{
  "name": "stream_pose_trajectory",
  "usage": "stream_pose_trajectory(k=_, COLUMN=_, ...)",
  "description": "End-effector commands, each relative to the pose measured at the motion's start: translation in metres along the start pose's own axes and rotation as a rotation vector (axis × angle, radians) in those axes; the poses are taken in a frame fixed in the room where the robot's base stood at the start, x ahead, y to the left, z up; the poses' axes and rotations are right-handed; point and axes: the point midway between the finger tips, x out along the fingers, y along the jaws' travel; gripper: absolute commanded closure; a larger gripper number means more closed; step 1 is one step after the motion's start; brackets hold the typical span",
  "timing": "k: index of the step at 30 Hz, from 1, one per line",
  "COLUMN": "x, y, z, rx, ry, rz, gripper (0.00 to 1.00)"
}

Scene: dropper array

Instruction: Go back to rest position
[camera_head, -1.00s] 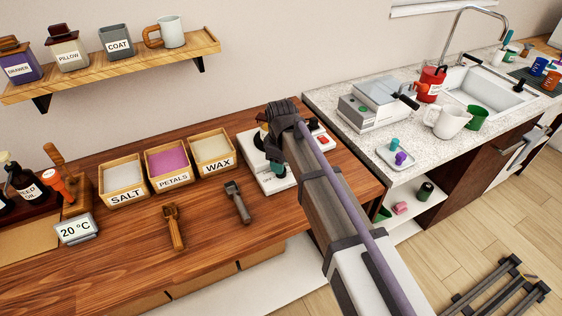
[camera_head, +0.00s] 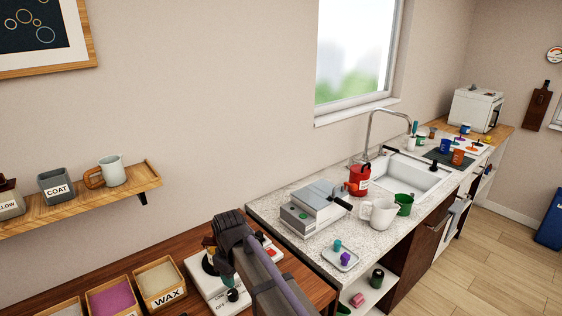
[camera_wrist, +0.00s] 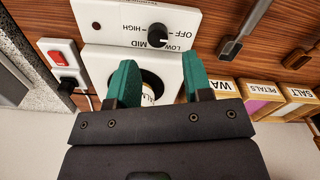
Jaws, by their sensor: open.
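In the wrist view, my gripper (camera_wrist: 158,72) has two teal fingers spread apart, with nothing held between their tips. It is over a white heating unit (camera_wrist: 103,22) with a black dial marked OFF, LOW, MID and HIGH. A white labelled object (camera_wrist: 147,96) with a dark round edge shows low between the fingers; the gripper body hides much of it. In the head view, my arm reaches in from the bottom, and its dark wrist hides part of the heating unit (camera_head: 207,287) on the wooden counter. The fingertips are hard to make out there.
Boxes of wax (camera_head: 160,283) and petals (camera_head: 112,298) stand left of the heating unit. A shelf (camera_head: 80,212) with mugs hangs above. Right are a speckled counter (camera_head: 280,222), a grey appliance (camera_head: 314,208), a white pitcher (camera_head: 378,213) and a sink (camera_head: 412,177).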

Motion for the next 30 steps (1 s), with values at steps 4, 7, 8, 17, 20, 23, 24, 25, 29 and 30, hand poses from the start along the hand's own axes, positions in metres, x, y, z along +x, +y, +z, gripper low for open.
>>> stream_pose_trajectory(k=4, x=0.006, y=0.027, z=0.152, rx=0.518, ry=-0.001, rz=0.002, gripper=0.54)
stream_pose_trajectory(k=7, x=0.009, y=0.042, z=0.241, rx=0.803, ry=-0.001, rz=0.002, gripper=0.54)
stream_pose_trajectory(k=8, x=0.010, y=0.044, z=0.263, rx=0.865, ry=-0.001, rz=0.002, gripper=0.54)
stream_pose_trajectory(k=17, x=0.013, y=0.071, z=0.349, rx=1.077, ry=-0.001, rz=0.001, gripper=0.54)
stream_pose_trajectory(k=20, x=0.013, y=0.071, z=0.348, rx=1.074, ry=-0.001, rz=0.002, gripper=0.54)
stream_pose_trajectory(k=23, x=0.013, y=0.071, z=0.348, rx=1.074, ry=-0.001, rz=0.002, gripper=0.54)
stream_pose_trajectory(k=24, x=0.013, y=0.071, z=0.348, rx=1.074, ry=-0.001, rz=0.002, gripper=0.54)
stream_pose_trajectory(k=25, x=0.013, y=0.071, z=0.348, rx=1.074, ry=-0.001, rz=0.002, gripper=0.54)
stream_pose_trajectory(k=29, x=0.013, y=0.071, z=0.348, rx=1.074, ry=-0.001, rz=0.002, gripper=0.54)
stream_pose_trajectory(k=30, x=0.013, y=0.071, z=0.348, rx=1.074, ry=-0.001, rz=0.002, gripper=0.54)
